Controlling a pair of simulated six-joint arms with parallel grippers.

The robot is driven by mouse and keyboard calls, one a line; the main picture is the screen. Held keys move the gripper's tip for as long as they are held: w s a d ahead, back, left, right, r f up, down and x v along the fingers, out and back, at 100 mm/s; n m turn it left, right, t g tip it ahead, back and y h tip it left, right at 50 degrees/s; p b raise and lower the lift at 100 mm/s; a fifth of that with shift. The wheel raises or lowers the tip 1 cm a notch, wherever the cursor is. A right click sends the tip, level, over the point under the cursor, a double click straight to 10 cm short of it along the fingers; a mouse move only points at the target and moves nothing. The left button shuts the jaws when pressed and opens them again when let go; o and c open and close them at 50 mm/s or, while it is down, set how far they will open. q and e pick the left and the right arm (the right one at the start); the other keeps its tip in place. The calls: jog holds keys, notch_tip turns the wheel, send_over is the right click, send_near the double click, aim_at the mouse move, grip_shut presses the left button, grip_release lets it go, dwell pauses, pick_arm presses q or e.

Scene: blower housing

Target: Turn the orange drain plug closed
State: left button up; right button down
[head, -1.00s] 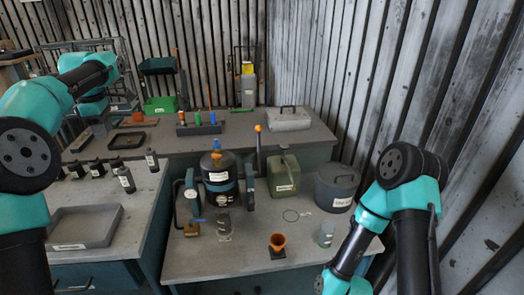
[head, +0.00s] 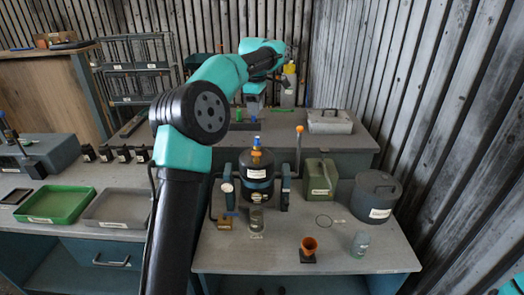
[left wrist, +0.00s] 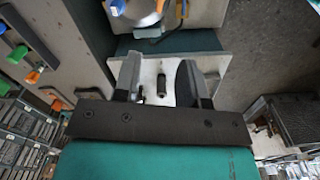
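The dark round blower housing (head: 257,175) stands upright on the near bench, with a blue fitting and an orange piece (head: 256,140) on top. I cannot tell whether this orange piece is the drain plug, nor how far it is turned. My left gripper (head: 254,104) is behind the housing, near the rear bench, small and partly hidden. In the left wrist view my left gripper (left wrist: 159,68) has its two dark fingers apart, with nothing held. A small dark cylinder (left wrist: 161,86) shows between them against a light plate. My right gripper is out of view.
A green canister (head: 320,177), a grey lidded pot (head: 376,194) and a glass jar (head: 257,218) are close by. An orange-topped rod (head: 299,140) rises beside the housing.

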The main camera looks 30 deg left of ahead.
aim_at(256, 155)
pick_arm(q)
jog(key=shift+f, duration=0.2)
notch_tip(256, 155, down, 17)
jog(key=shift+f, duration=0.1)
dwell(0.7)
jog(key=shift+c, duration=0.4)
grip_shut()
